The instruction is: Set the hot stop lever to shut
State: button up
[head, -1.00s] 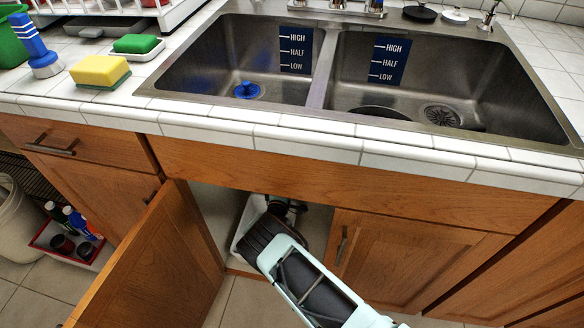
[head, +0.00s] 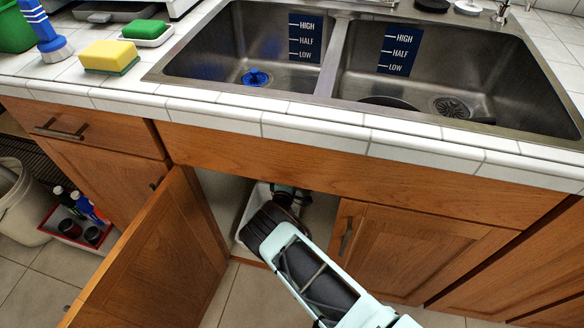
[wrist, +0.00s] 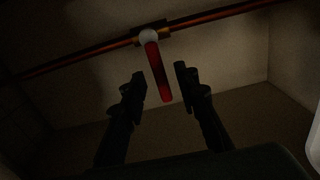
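The red lever (wrist: 158,72) shows in the dim wrist view. It hangs from a pale round pivot on a brass valve (wrist: 150,37) and points down, crosswise to the copper pipe (wrist: 85,59). My gripper (wrist: 160,75) is open, with one dark finger on each side of the lever. Gaps show between the lever and both fingers in this view; the depth between them is hard to judge. In the head view my arm reaches into the open cabinet (head: 218,190) under the sink, where the lever is hidden.
The left cabinet door (head: 160,255) stands open beside my arm; the right door (head: 400,250) is shut. The counter's tiled edge (head: 290,125) and the sink (head: 245,50) are above. A white bin (head: 255,210) lies inside the cabinet behind my arm.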

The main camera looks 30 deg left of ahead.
jog(key=v, duration=1.1)
jog(key=shift+s, duration=0.2)
